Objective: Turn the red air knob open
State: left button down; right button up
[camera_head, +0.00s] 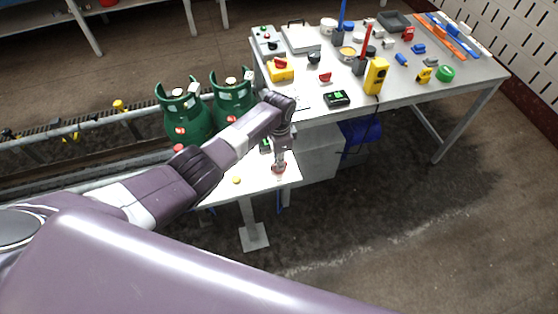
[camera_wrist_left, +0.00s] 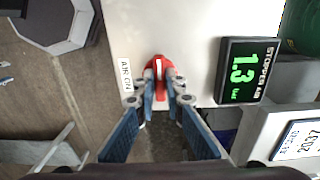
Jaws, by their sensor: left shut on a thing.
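The red air knob (camera_wrist_left: 158,68) with a white stripe sits on a pale panel in the left wrist view, beside an "AIR ON" label (camera_wrist_left: 125,77). My left gripper (camera_wrist_left: 161,92) has its fingers on both sides of the knob's red handle and is shut on it. The fingertips hide part of the handle. In the head view my left gripper (camera_head: 279,160) points down at the knob (camera_head: 279,168) near the right edge of the small white table. My right gripper is not in view.
A display (camera_wrist_left: 246,71) marked "STOPPER AIR" reads 1.3 beside the knob. Two green gas cylinders (camera_head: 183,112) stand at the conveyor (camera_head: 90,125). A large workbench (camera_head: 415,92) with tools and boxes stands at the back right.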

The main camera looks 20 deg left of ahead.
pick_arm(q)
jog(key=shift+w+a+r, duration=0.1)
dwell(0.4)
jog(key=c, duration=2)
grip_release()
notch_tip(320, 180, up, 12)
